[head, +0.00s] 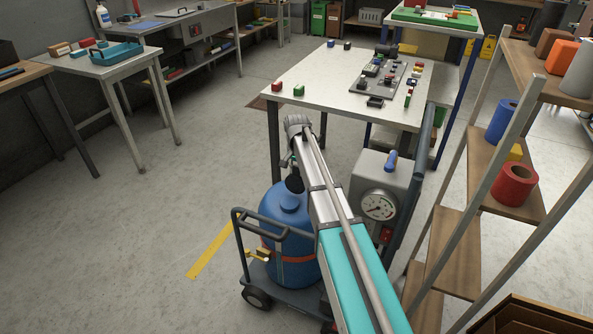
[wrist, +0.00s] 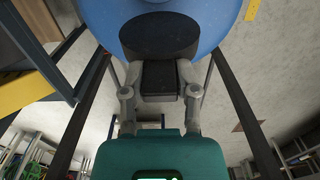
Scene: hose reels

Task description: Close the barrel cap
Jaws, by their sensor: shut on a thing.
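The blue barrel (head: 284,222) stands upright on a dark wheeled cart. Its black cap (head: 294,184) shows at the barrel's top, partly hidden by my arm. In the wrist view the round black cap (wrist: 158,33) lies in front of the blue barrel top (wrist: 226,22), with a black block on its near side. My gripper (wrist: 160,80) has its grey fingers on both sides of that block, shut on the cap. I cannot tell whether the cap is seated on the barrel or tilted. In the head view my arm mostly hides the gripper.
The cart's handle rail (head: 258,213) rises left of the barrel. A grey box with a gauge (head: 378,204) stands close on the right. A white table (head: 310,82) with small parts is behind, and a shelf rack (head: 452,232) stands at right. The floor at left is open.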

